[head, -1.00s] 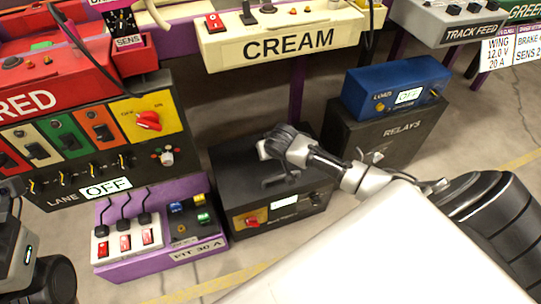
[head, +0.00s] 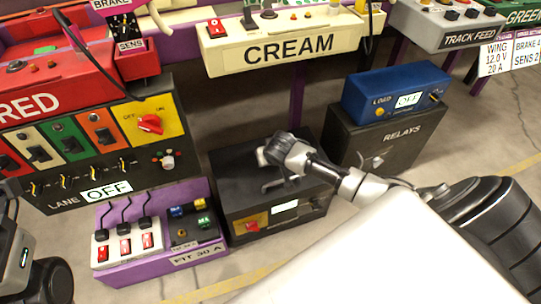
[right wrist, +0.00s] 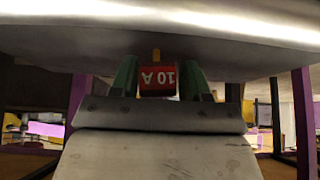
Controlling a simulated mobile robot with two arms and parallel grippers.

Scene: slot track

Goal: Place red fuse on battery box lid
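A red fuse (right wrist: 157,80) marked "10 A", upside down in the picture, sits between the green-padded fingertips of my right gripper (right wrist: 157,85) in the right wrist view. The gripper is shut on it. In the head view my right gripper (head: 284,154) is over the dark lid (head: 236,166) of the black battery box. The fuse is hidden there, and I cannot tell the gap to the lid. My left gripper (head: 12,225) is partly cut off at the left edge; its fingers are unclear.
A purple fuse tray (head: 160,258) labelled "FIT 30 A" with blue, yellow and green fuses stands left of the battery box. The relays box (head: 390,148) with a blue unit (head: 397,92) on it stands right. A white surface (head: 370,260) fills the foreground.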

